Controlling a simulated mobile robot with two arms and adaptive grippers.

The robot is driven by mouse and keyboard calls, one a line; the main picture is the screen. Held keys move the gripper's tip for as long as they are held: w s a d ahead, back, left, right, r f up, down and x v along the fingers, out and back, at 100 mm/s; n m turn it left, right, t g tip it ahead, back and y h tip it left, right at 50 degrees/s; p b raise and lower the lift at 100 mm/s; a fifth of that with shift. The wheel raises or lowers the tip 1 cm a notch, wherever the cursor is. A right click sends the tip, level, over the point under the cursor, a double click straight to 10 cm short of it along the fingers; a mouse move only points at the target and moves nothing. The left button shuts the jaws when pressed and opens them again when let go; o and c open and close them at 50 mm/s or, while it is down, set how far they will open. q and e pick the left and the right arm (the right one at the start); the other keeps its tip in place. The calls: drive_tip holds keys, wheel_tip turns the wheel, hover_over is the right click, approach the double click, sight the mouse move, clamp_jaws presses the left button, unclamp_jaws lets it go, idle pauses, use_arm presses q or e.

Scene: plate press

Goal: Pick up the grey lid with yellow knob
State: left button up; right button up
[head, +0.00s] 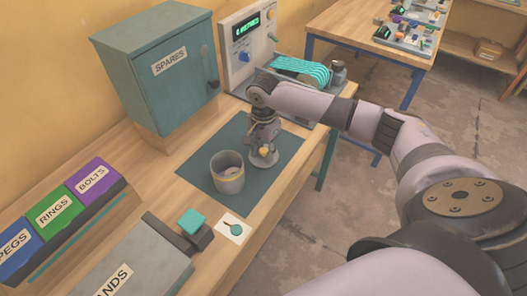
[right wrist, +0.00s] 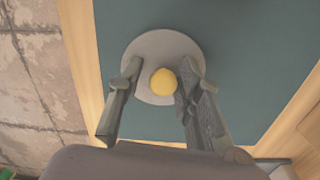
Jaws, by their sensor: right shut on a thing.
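The grey lid (right wrist: 150,48) is a round disc with a yellow knob (right wrist: 163,82) at its middle, over the dark green mat (right wrist: 240,60). In the head view the lid (head: 262,161) is below my right gripper (head: 265,147), at the right part of the mat. My right gripper is shut on the yellow knob, with a finger on each side of it in the right wrist view (right wrist: 156,85). I cannot tell whether the lid touches the mat. A grey cylindrical pot (head: 228,175) stands open and upright on the mat, left of the lid. My left gripper is not in view.
A teal SPARES cabinet (head: 160,75) stands at the back left. A machine with a green display (head: 247,45) is behind the mat. PEGS, RINGS and BOLTS bins (head: 60,220) are at the left. A grey box with a teal block (head: 192,221) is in front of the mat.

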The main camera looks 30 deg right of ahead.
sight(263, 151)
drive_tip(key=r, duration=1.8)
drive_tip(key=shift+w+r, duration=0.25)
drive_tip(key=shift+r, duration=0.05)
clamp_jaws()
drive_tip(key=s+a+f+n+p, duration=0.1)
drive_tip(key=s+a+n+p, duration=0.1)
drive_tip(key=a+n+p, duration=1.25)
wheel_tip(263, 151, down, 7)
drive_tip(key=d+m+b, duration=0.1)
drive_tip(key=b, duration=0.3)
drive_tip(key=shift+d+r, duration=0.15)
drive_tip(key=shift+d, duration=0.25)
